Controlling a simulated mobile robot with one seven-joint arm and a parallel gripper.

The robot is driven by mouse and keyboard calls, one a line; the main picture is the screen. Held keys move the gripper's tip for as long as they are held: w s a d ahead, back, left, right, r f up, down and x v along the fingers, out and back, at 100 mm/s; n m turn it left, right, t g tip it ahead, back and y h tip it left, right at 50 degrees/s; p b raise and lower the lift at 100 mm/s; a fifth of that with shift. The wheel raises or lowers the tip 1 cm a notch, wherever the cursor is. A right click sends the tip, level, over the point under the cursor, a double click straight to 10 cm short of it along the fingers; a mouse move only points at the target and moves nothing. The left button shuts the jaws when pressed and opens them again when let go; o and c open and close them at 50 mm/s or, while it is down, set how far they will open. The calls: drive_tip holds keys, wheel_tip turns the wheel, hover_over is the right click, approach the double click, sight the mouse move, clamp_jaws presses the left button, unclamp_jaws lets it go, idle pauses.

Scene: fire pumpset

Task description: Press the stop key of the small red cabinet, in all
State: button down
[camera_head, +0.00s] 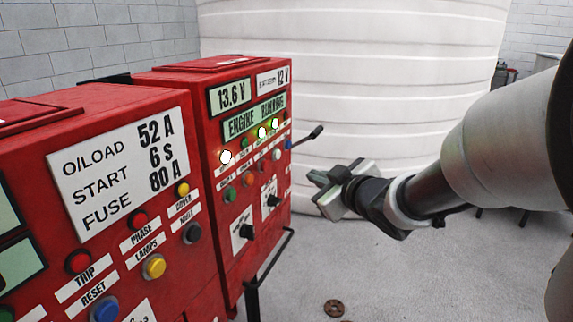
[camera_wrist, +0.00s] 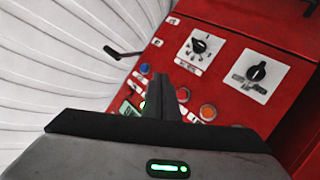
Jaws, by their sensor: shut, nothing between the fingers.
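The small red cabinet (camera_head: 221,149) stands in the middle of the head view, with displays reading 13.6 V, 12 V and ENGINE RUNNING. Below its lamps is a row of round keys, among them a green key (camera_head: 230,194) and an orange key (camera_head: 248,180). Their labels are too small to read, so I cannot tell which is the stop key. My gripper (camera_head: 326,190) is shut and empty, to the right of the cabinet front and apart from it. In the wrist view my fingers (camera_wrist: 166,92) hide part of the key row; the orange key (camera_wrist: 207,112) and a blue key (camera_wrist: 145,68) show.
A larger red cabinet (camera_head: 90,215) with TRIP and RESET keys stands nearer on the left. Two rotary switches, one a black knob (camera_wrist: 257,72), sit below the small cabinet's keys. A lever (camera_head: 308,134) juts from its far side. A white ribbed tank (camera_head: 400,60) stands behind.

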sight(265, 166)
drive_tip(key=w+a+b, duration=0.3)
drive_tip(key=a+b, duration=0.1)
drive_tip(key=a, duration=0.4)
drive_tip(key=shift+a, duration=0.15)
drive_tip(key=shift+w+a, duration=0.1)
drive_tip(key=shift+a, duration=0.05)
idle(2.0)
drive_tip(key=shift+a, duration=0.25)
drive_tip(key=shift+w+a+b, duration=0.2)
drive_tip(key=shift+a+b, duration=0.2)
drive_tip(key=shift+b, duration=0.1)
idle(0.7)
drive_tip(key=shift+s+d+p, duration=0.3)
drive_tip(key=shift+d+p, duration=0.15)
drive_tip(key=shift+d, duration=0.35)
